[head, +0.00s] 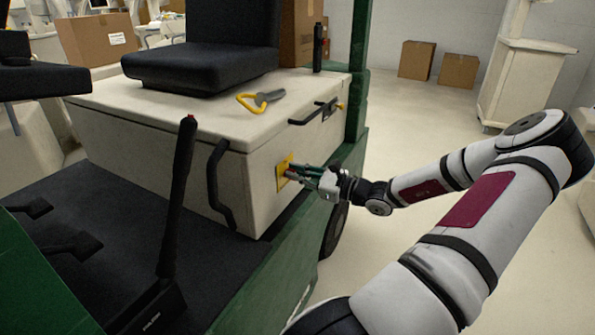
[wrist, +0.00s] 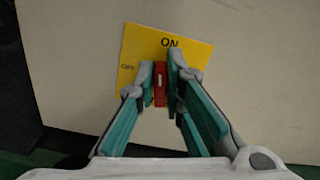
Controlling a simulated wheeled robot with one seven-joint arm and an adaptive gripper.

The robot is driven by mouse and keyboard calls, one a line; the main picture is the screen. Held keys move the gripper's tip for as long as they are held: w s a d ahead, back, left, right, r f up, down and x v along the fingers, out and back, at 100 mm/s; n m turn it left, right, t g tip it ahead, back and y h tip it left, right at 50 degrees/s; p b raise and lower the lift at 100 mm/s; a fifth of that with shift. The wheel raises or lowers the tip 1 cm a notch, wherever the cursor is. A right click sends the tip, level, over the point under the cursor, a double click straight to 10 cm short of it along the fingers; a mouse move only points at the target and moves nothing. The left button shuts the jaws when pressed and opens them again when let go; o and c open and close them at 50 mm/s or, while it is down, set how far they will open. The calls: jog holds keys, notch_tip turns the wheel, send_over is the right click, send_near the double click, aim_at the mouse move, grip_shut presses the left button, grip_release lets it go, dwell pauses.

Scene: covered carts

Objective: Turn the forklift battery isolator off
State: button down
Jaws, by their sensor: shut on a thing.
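The isolator's yellow plate (head: 283,168) is on the side of the forklift's pale battery cover; it also shows in the wrist view (wrist: 200,52). It reads "ON" at the top, and a partly hidden word at the left looks like "OFF". The red isolator handle (wrist: 160,84) stands roughly upright in the wrist view, in line with the "ON" side. My gripper (head: 296,174) reaches the plate from the right. In the wrist view my gripper (wrist: 161,75) has one finger on each side of the red handle and is shut on it. The fingers partly hide the plate.
The pale battery cover (head: 160,125) carries a black seat (head: 205,65) and a yellow-handled item (head: 258,101). Black grab handles (head: 217,190) stick out near the plate. A black lever (head: 178,195) rises from the forklift floor. Open floor (head: 420,130) lies to the right.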

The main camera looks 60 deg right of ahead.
jog(key=n, duration=0.7)
jog(key=shift+a+f, duration=0.25)
jog(key=shift+a, duration=0.1)
jog(key=n, duration=0.1)
jog(key=n+b, duration=0.1)
jog(key=n, duration=0.2)
jog(key=shift+a+f+n+b, duration=0.1)
jog(key=shift+f+n+b, duration=0.2)
jog(key=shift+n, duration=0.1)
jog(key=shift+f+n+b, duration=0.1)
jog(key=shift+n+b, duration=0.85)
jog(key=shift+n, duration=0.55)
jog(key=c, duration=1.7)
grip_release()
